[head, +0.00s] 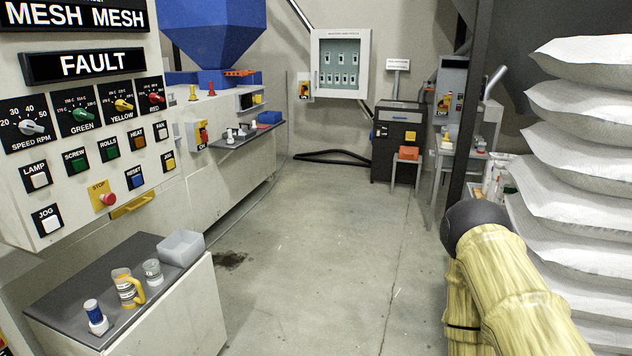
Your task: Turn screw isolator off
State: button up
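Several red-and-yellow rotary switches that look like isolators are in the head view. One (203,134) is on the side of the long grey machine, with a label below it that seems to read ON. Another (304,89) is on the back wall left of the glass-fronted cabinet. A third (444,104) is on the grey machine at the back right. I cannot read which one is for the screw. The near panel has a green button labelled SCREW (77,161). My arm shows at the lower right; my gripper is out of view.
The near control panel (130,190) fills the left. Below it a bench (120,325) holds a mug, a tub and small containers. White sacks (580,150) are stacked at the right beside a dark post (466,120).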

aim_at(204, 133)
jog(key=z, duration=0.35)
jog(key=i, duration=4.8)
jog(key=u, duration=1.25)
jog(key=i, duration=0.85)
jog(key=u, duration=1.6)
jog(key=i, duration=0.75)
jog(key=u, duration=0.45)
